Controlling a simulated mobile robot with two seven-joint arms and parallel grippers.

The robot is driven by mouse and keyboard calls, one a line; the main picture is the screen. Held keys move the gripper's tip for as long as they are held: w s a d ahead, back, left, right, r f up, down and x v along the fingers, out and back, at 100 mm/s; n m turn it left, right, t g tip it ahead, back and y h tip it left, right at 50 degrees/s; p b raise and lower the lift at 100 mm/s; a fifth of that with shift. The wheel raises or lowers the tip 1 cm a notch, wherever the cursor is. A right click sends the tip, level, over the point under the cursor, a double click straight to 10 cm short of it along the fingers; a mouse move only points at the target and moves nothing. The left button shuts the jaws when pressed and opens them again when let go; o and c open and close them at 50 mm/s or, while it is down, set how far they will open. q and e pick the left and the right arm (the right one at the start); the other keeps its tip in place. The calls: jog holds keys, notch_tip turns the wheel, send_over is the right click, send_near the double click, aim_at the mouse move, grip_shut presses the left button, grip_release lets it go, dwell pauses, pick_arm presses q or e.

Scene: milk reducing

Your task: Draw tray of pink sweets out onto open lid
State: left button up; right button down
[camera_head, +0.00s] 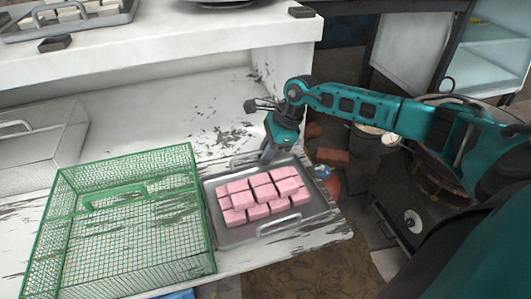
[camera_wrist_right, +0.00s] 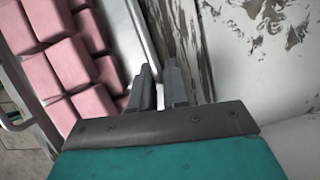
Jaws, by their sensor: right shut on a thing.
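A grey metal tray (camera_head: 228,234) of pink sweets (camera_head: 263,193) lies on the worn white open lid (camera_head: 310,238), near its right end. The tray has a loop handle on its near side. My right gripper (camera_head: 268,157) is at the tray's far edge, pointing down, shut on the tray there. In the right wrist view the fingers (camera_wrist_right: 160,82) are close together beside the tray's pale rim (camera_wrist_right: 143,38), with pink sweets (camera_wrist_right: 70,65) to the left. My left gripper is not in view.
A green wire mesh basket (camera_head: 125,222) stands just left of the tray. A clear box (camera_head: 40,145) is inside the white compartment at left. A raised white shelf (camera_head: 160,52) runs behind. A bucket (camera_head: 368,140) stands on the floor at right, beyond the lid's edge.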

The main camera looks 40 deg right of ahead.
jog(key=c, duration=1)
grip_release()
jog(key=shift+c, duration=0.2)
jog(key=v, duration=1.3)
jog(key=shift+p, duration=0.3)
jog(key=shift+a, duration=0.1)
